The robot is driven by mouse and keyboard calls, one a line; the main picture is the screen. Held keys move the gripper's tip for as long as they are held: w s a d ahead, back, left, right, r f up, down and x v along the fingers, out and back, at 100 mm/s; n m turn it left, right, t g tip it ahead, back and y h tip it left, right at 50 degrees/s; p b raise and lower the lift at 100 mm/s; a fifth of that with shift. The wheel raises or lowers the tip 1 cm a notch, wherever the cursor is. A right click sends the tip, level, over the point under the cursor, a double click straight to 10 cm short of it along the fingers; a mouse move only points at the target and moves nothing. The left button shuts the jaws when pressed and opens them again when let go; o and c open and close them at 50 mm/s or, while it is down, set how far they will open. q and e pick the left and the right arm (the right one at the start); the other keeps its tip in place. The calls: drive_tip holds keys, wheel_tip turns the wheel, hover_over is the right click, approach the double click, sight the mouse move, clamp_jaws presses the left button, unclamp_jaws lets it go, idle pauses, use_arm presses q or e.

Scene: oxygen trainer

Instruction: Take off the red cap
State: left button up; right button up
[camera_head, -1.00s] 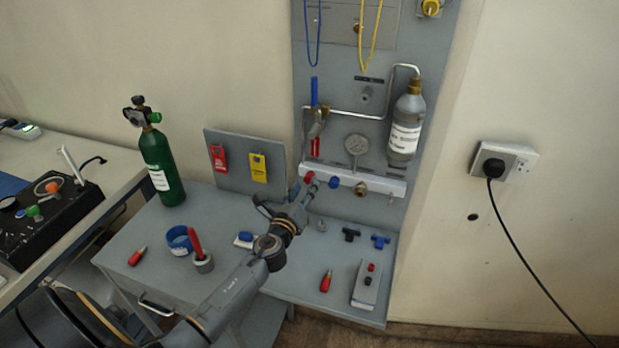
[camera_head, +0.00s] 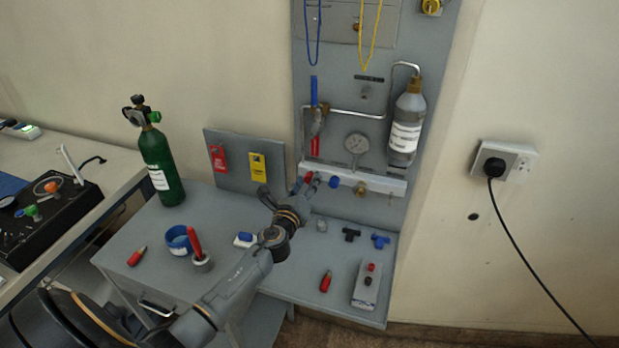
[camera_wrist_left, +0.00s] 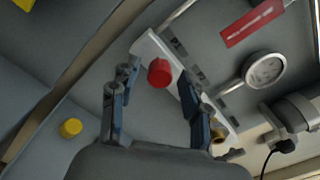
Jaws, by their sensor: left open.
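The red cap (camera_head: 308,177) sits at the left end of the white manifold bar (camera_head: 397,186) on the upright grey panel. In the left wrist view the red cap (camera_wrist_left: 159,73) shows round and face-on, between my fingers. My left gripper (camera_head: 288,191) is open in front of the bar's left end. In the left wrist view the left gripper (camera_wrist_left: 156,82) has a finger on each side of the cap, with gaps visible in the picture. I cannot tell how far the fingertips are from the cap in depth.
A blue cap (camera_head: 333,181) and a brass fitting (camera_head: 360,189) follow along the bar. A gauge (camera_head: 356,144) and a grey bottle (camera_head: 405,130) are above. The table holds a green cylinder (camera_head: 161,166), a blue ring (camera_head: 179,240) and several small parts.

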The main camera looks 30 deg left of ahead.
use_arm(q)
drive_tip(key=shift+c, duration=0.4)
clamp_jaws()
drive_tip(key=shift+f+n+b, duration=0.15)
drive_tip(key=shift+n+b, duration=0.25)
drive_tip(key=shift+n, duration=1.4)
drive_tip(key=shift+n, duration=3.4)
